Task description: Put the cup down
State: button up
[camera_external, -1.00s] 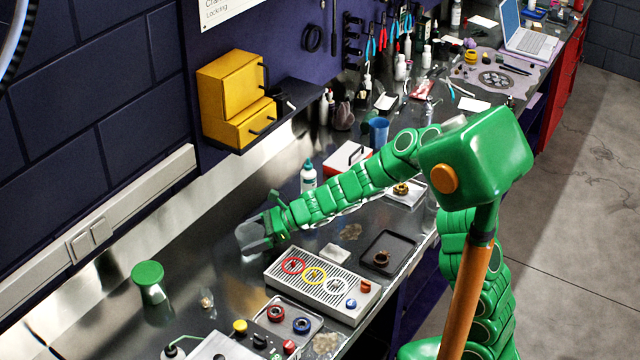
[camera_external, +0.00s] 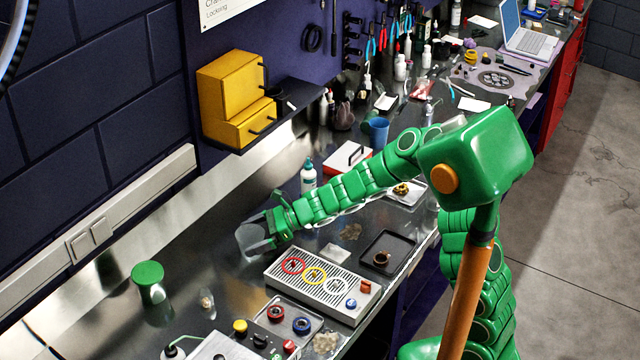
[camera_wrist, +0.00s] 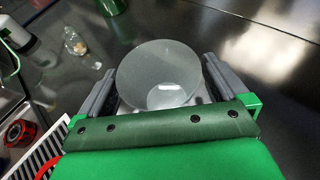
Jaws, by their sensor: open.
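The cup (camera_wrist: 150,72) is translucent grey and stands between the two grey fingers of my gripper (camera_wrist: 161,80) in the wrist view. I look into its round mouth. My gripper is open, with a finger on either side of the cup; a narrow gap shows beside the fingers. In the external view the cup (camera_external: 252,239) is on the steel bench at the end of my arm, and my gripper (camera_external: 270,229) is around its near side. Whether its base fully touches the bench is hard to see.
A green cylinder (camera_external: 150,284) stands to the left. A small clear item (camera_external: 207,302) is in front. A grated box with coloured rings (camera_external: 322,284) lies at the right. A white bottle (camera_external: 308,175) stands behind my arm.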

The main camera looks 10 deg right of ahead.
jog(key=v, duration=1.1)
jog(key=shift+d, duration=0.1)
